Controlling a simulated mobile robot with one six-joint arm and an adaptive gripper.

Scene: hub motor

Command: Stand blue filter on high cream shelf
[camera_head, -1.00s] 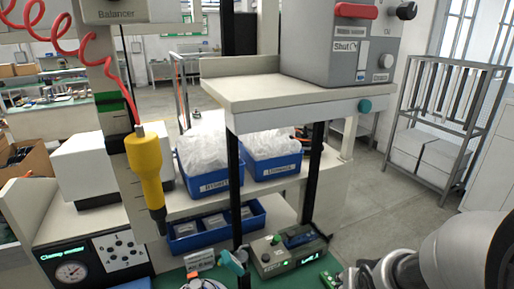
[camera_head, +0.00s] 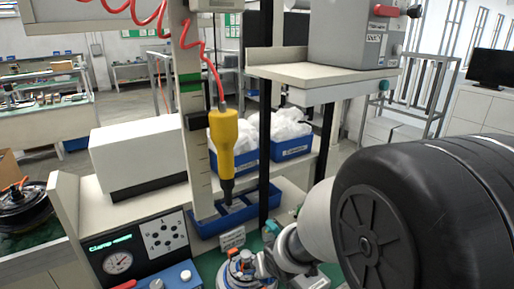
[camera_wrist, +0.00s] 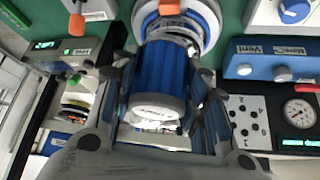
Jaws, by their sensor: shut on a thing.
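The blue filter (camera_wrist: 157,85) is a ribbed blue cylinder with a pale end face, in the wrist view. My gripper (camera_wrist: 168,98) has its dark fingers on both sides of it and is shut on it. A round white and blue holder with orange tabs (camera_wrist: 205,22) lies right behind the filter; I cannot tell whether they still touch. In the head view my gripper (camera_head: 265,265) is low over the bench, and the filter is hard to make out there. The high cream shelf (camera_head: 285,72) stands above and to the right of my gripper, its left part bare.
A grey box with a red handle (camera_head: 352,38) fills the shelf's right part. A yellow tool (camera_head: 224,140) hangs on a red coiled cord left of the shelf. Dark posts stand under the shelf. Blue bins (camera_head: 290,147) sit on a lower shelf.

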